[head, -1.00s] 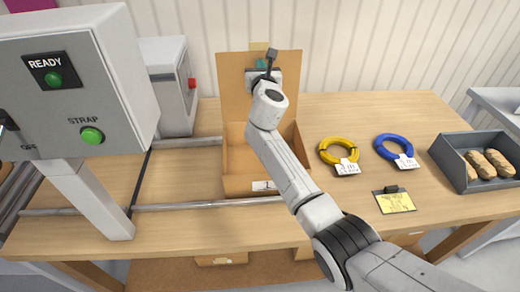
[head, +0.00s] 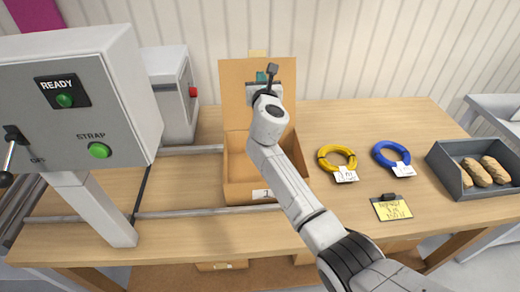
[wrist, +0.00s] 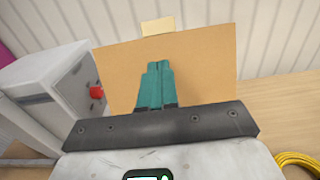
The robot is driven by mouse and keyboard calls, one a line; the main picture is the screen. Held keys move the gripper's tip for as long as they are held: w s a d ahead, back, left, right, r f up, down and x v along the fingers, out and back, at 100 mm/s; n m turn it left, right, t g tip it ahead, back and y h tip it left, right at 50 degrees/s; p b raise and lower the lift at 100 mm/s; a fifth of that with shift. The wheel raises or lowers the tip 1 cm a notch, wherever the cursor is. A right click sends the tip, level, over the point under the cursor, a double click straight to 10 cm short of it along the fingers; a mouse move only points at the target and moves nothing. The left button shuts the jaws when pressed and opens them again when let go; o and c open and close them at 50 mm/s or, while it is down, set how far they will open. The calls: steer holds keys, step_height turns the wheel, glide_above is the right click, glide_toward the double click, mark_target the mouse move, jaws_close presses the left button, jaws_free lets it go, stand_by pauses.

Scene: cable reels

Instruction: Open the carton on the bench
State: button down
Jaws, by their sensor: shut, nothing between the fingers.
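The carton (head: 238,192) is a brown cardboard box on the wooden bench, left of the coloured coils. Its lid flap (head: 234,88) stands upright at the back, and the part of the inside I can see looks empty. A pale tab (head: 258,53) sticks up from the flap's top edge. My gripper (head: 262,76) is in front of the raised flap, with its teal fingers shut and empty. In the wrist view the closed fingers (wrist: 155,80) point at the flap (wrist: 205,70); I cannot tell if they touch it. My arm hides the carton's right part.
A yellow coil (head: 325,164) and a blue coil (head: 381,160), both tagged, lie right of the carton. A yellow note clipboard (head: 391,209) lies in front. A grey tray (head: 440,170) holds several brown items. A grey control box (head: 120,90) and rails (head: 185,212) are at left.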

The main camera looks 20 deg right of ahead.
steer(key=s+a+r, duration=0.2)
steer(key=s, duration=0.6)
steer(key=shift+s+a+p, duration=0.25)
steer(key=shift+a+p, duration=0.15)
steer(key=shift+r, duration=0.1)
steer(key=s+d+f+m+g+y+b, duration=0.15)
steer(key=s+f+m+g, duration=0.35)
steer(key=s+f+m, duration=0.7)
steer(key=s+d+f+m+g+b, duration=0.2)
steer(key=s+d+f+m+g, duration=0.15)
steer(key=s+f+m, duration=0.75)
steer(key=s+a+f+m+g+y+b, duration=0.1)
steer(key=s+f+m+g, duration=0.3)
steer(key=s, duration=0.8)
steer(key=s+a+f+m+g+y+b, duration=0.1)
steer(key=s+f+m, duration=0.5)
steer(key=s, duration=0.7)
steer(key=a+f+g+y, duration=0.1)
steer(key=g+y, duration=0.1)
steer(key=shift+g, duration=0.35)
